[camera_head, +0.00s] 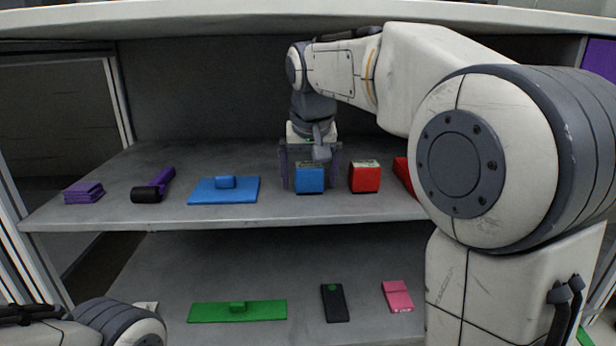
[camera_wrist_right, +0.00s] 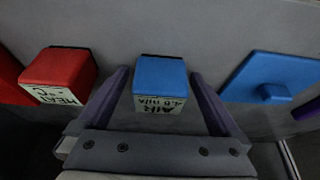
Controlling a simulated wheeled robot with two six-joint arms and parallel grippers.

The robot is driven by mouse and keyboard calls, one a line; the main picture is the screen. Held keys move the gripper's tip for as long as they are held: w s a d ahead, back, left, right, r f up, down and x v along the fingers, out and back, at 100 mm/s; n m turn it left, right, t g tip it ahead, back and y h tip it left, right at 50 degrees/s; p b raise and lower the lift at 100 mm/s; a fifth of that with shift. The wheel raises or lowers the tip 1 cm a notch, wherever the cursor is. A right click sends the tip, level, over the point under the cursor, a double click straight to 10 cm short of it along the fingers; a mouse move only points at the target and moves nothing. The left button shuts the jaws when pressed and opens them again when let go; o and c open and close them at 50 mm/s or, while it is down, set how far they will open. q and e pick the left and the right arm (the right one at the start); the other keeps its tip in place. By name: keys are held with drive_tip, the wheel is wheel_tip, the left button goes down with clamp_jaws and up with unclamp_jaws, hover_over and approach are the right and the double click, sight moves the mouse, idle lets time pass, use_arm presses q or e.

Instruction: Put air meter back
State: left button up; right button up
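The air meter is a small blue box (camera_head: 310,179) on the upper shelf; in the right wrist view the blue box (camera_wrist_right: 160,76) carries a white label reading "AIR". My right gripper (camera_head: 311,170) reaches down to the shelf with one finger on each side of the box. The wrist view shows the right gripper's fingers (camera_wrist_right: 160,82) apart, with gaps between them and the box, so it is open. The box stands on the shelf. My left arm shows only at the bottom left of the head view; its gripper is not seen.
A red box (camera_head: 364,178), labelled in the wrist view (camera_wrist_right: 60,75), stands close right of the blue one. A blue handled plate (camera_head: 210,193), purple-handled tool (camera_head: 160,184) and purple stack (camera_head: 84,193) lie left. The lower shelf holds a green handled plate (camera_head: 260,311), black device (camera_head: 335,303) and pink item (camera_head: 397,295).

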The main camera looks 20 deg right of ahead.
drive_tip(key=shift+s+r+p, duration=0.1)
drive_tip(key=shift+r+p, duration=0.35)
drive_tip(key=shift+p, duration=0.05)
drive_tip(key=shift+s+a+r+p, duration=0.1)
drive_tip(key=shift+r+p, duration=0.35)
drive_tip(key=shift+p, duration=0.1)
drive_tip(key=s+a+p, duration=0.3)
drive_tip(key=s+p, duration=0.2)
drive_tip(key=s, duration=0.6)
drive_tip(key=s+a+f+n+g+y, duration=0.1)
drive_tip(key=s+a+f+n+g, duration=0.1)
drive_tip(key=s+a+f+n, duration=0.3)
drive_tip(key=s+a+f+n+g+y, duration=0.1)
drive_tip(key=s+a+f+n, duration=0.4)
drive_tip(key=s+f, duration=0.5)
drive_tip(key=s+a+g, duration=0.1)
drive_tip(key=s+a, duration=0.1)
drive_tip(key=s, duration=0.1)
drive_tip(key=shift+a+n, duration=0.3)
drive_tip(key=shift+a, duration=0.05)
drive_tip(key=shift+w, duration=0.1)
